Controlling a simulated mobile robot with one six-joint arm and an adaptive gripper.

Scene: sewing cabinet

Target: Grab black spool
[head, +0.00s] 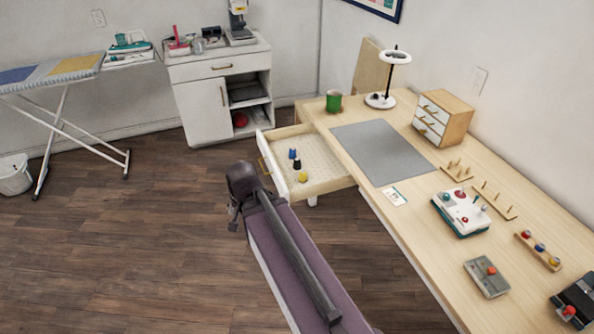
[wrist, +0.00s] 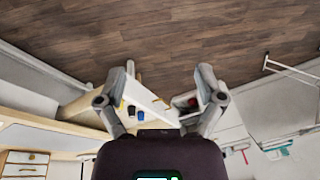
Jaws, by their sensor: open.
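The black spool (head: 297,164) stands in the open desk drawer (head: 325,172), between a blue spool (head: 292,153) and a yellow spool (head: 303,177). In the wrist view the black spool (wrist: 131,110) shows small and partly behind a finger, beside the blue spool (wrist: 140,115). My gripper (wrist: 164,76) is open and empty, its fingers spread apart over a background of floor. In the head view my gripper (head: 233,214) is mostly hidden by my wrist, to the left of the drawer and apart from the spools.
The desk (head: 405,190) runs along the right, with a grey mat (head: 382,150), a green cup (head: 334,101), a lamp and a small drawer box (head: 442,118). A white cabinet (head: 203,110) and ironing board (head: 60,75) stand at the back.

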